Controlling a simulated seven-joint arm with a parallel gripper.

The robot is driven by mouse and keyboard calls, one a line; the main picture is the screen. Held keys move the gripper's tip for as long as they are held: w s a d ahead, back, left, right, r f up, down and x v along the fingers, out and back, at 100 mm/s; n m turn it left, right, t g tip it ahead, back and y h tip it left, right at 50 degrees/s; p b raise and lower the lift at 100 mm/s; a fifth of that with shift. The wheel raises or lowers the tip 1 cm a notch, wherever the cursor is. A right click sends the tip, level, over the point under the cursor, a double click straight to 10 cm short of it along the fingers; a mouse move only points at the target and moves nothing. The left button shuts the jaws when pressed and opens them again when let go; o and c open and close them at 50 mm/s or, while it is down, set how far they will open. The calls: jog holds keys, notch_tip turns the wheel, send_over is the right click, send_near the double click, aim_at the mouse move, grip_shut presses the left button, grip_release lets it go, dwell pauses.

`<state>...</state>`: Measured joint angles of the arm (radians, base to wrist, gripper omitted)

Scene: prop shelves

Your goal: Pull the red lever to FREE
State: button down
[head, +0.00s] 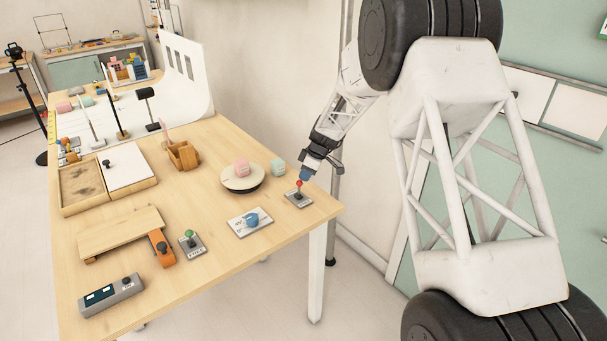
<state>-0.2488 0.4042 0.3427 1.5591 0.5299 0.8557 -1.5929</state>
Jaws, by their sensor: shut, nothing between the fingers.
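The red lever (298,184) stands on a small dark grey plate (303,201) near the right corner of the wooden table. Any lettering on its plate is too small to read. My gripper (304,177) comes down from the upper right, with its blue fingertips right at the red knob. The fingers are shut with nothing between them. I cannot tell whether they touch the knob.
A green-knobbed lever (189,235) and a grey box (111,296) stand further left. The table edge is close on the right.

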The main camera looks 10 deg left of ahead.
jog(key=shift+s+d, duration=0.2)
jog(key=shift+d, duration=0.05)
jog(key=shift+w+a+f, duration=0.1)
jog(key=shift+a, duration=0.05)
jog(key=shift+w+a+f, duration=0.35)
jog(key=shift+w+a, duration=0.05)
jog(key=shift+w, duration=0.1)
dwell(0.6)
jog(key=w+d+v, duration=0.1)
jog(key=w+v, duration=0.1)
jog(key=v, duration=0.9)
jog(key=shift+d, duration=0.35)
